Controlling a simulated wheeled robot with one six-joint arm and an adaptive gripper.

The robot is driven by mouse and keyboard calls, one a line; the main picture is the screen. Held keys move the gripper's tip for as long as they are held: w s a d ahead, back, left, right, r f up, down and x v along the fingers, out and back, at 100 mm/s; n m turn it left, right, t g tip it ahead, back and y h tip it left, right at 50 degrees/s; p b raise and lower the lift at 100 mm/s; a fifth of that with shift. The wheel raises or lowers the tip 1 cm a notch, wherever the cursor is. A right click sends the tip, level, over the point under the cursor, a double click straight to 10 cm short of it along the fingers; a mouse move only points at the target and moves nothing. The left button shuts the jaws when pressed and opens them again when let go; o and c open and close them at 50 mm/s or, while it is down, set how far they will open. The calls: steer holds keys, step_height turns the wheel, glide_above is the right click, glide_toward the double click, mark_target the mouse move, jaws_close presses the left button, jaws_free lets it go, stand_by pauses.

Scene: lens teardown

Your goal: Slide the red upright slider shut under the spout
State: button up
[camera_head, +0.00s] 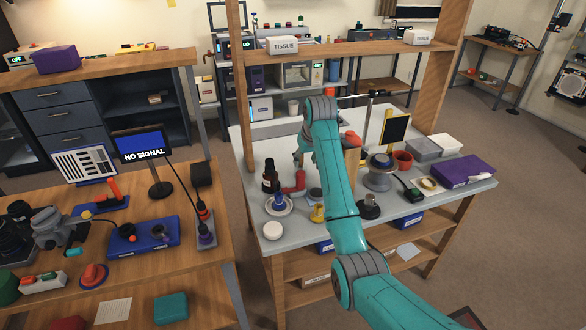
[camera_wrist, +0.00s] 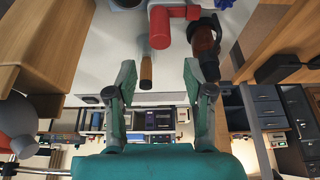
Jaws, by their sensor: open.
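A red elbow-shaped part (camera_head: 295,183) stands on the grey worktop, beside a dark brown bottle (camera_head: 270,176). In the wrist view the red part (camera_wrist: 160,25) shows at the top, beyond my fingertips, with the brown bottle (camera_wrist: 205,42) to its right. I cannot tell for sure whether it is the slider, and no spout is clearly visible. My gripper (camera_wrist: 159,74) is open, with nothing between its fingers and a gap to the red part. In the head view my arm hides most of the gripper.
A wooden block (camera_wrist: 45,40) stands close on the left in the wrist view. A short brown rod (camera_wrist: 146,68) shows near the left finger. A small white dish (camera_head: 272,230) and a yellow piece (camera_head: 317,213) lie near the worktop's front. A purple box (camera_head: 462,169) is at right.

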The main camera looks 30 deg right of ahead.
mark_target(301, 173)
steer(key=x, duration=1)
steer(key=shift+w+d+f, duration=0.1)
steer(key=shift+w+f, duration=0.1)
steer(key=shift+f, duration=0.15)
jaws_close()
